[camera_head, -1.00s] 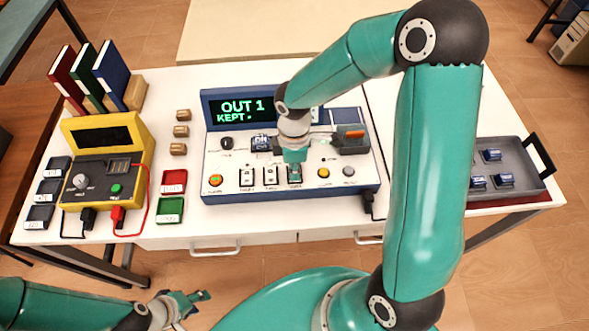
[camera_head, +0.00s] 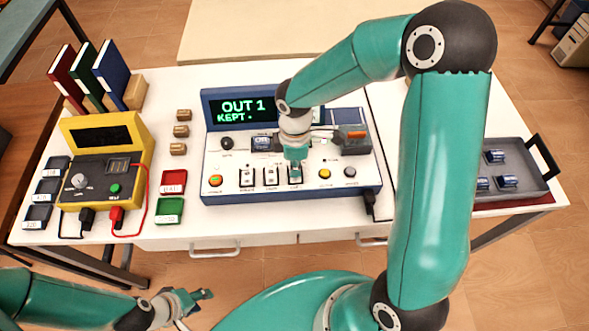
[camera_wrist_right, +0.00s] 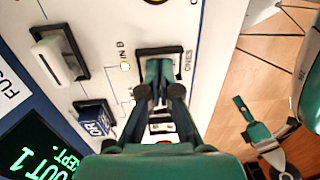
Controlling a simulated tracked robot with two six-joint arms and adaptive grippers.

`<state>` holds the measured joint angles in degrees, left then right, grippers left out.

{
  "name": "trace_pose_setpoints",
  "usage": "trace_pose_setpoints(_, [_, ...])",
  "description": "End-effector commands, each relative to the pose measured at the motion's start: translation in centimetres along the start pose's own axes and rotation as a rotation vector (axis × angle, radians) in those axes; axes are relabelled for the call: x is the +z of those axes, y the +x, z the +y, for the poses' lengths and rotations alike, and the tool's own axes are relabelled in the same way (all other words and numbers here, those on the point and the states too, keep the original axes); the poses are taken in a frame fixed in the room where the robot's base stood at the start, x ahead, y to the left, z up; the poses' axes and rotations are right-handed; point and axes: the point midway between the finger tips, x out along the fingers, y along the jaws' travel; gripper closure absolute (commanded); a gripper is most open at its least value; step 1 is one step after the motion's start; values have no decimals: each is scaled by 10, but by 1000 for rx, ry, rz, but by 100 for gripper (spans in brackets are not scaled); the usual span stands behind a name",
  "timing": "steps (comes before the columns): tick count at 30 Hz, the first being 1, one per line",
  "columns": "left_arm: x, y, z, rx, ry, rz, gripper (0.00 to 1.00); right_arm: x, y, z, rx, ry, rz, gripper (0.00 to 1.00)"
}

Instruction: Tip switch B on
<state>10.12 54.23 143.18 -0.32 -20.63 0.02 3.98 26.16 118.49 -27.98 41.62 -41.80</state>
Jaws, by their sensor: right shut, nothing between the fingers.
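The blue and white console (camera_head: 230,190) has a row of rocker switches in black frames: a left one (camera_head: 246,178), a middle one (camera_head: 270,178) and a right one (camera_head: 295,181). Their small labels are too blurred to read surely in the head view. My right gripper (camera_head: 295,168) is shut and empty at the right rocker. In the wrist view its fingertips (camera_wrist_right: 158,68) lie over that rocker's black frame (camera_wrist_right: 160,50), beside a lit lamp marked "IN B"; contact is unclear. My left gripper (camera_head: 200,297) hangs before the table, its finger gap unclear.
The console display (camera_head: 240,108) reads "OUT 1 KEPT". Round buttons flank the rockers. A yellow meter (camera_head: 105,170) with cables stands left. A red tray (camera_head: 173,182), a green tray (camera_head: 170,210) and small wooden blocks lie between. A grey tray (camera_head: 520,185) is at right.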

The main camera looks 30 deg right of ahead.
Motion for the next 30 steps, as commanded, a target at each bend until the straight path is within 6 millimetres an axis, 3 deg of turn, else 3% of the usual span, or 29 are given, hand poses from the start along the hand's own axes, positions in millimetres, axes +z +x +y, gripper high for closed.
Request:
trace_pose_setpoints(11, [0,-1,0,0,0,0,60,-1,-1,2,0,-2,0,100])
trace_pose_setpoints(16, [0,-8,3,0,0,0,60,-2,-10,1,1,-3,0,100])
trace_pose_setpoints(23, [0,-36,13,0,0,0,60,-4,-48,-4,1,-6,0,100])
trace_pose_setpoints(25, [0,-25,9,0,0,1,60,-4,-56,-5,7,-3,3,100])
trace_pose_setpoints(30, [0,-19,7,0,0,-1,60,-3,-92,-14,6,-3,4,100])
